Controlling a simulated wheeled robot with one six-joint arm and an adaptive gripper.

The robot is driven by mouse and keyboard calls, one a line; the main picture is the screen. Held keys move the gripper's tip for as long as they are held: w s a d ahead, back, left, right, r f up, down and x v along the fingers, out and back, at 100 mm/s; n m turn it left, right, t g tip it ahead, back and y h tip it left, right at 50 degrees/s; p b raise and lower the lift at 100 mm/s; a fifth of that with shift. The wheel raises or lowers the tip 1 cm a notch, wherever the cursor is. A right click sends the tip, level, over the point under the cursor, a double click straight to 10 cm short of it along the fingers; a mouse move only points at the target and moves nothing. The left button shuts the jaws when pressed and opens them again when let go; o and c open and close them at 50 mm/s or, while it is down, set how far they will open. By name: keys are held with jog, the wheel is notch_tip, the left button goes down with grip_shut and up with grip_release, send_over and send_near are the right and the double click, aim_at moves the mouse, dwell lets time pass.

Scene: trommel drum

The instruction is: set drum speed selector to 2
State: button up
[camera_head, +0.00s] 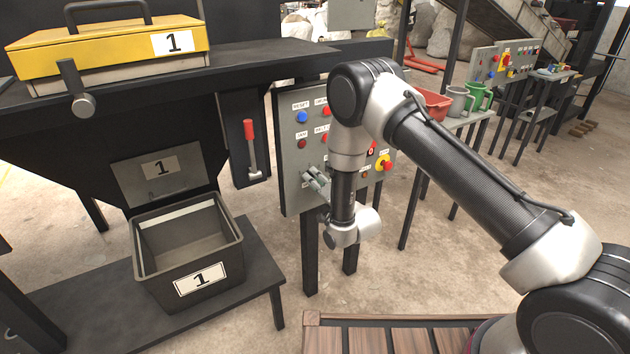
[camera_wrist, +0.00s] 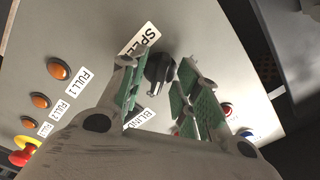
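The drum speed selector (camera_wrist: 158,70) is a black rotary knob under a partly hidden label beginning "SPE" in the wrist view. It sits on the grey control panel (camera_head: 291,160). My gripper (camera_wrist: 165,80) is open, with its green-padded fingers on either side of the knob. A gap shows between the knob and the right finger; the left finger is close to it, and I cannot tell if they touch. In the head view my gripper (camera_head: 316,184) is at the panel's lower part, and my arm hides the selector there. The knob's set position is not readable.
Orange FULL lamps (camera_wrist: 58,69) and a red emergency button on yellow (camera_wrist: 25,150) lie left of my gripper in the wrist view. A red-handled lever (camera_head: 249,135) stands left of the panel. A black bin (camera_head: 190,250) marked 1 sits on a low bench.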

jog(key=shift+w+a, duration=0.1)
grip_shut()
jog(key=shift+n, duration=0.3)
jog(key=n, duration=1.1)
dwell(0.3)
dwell(0.4)
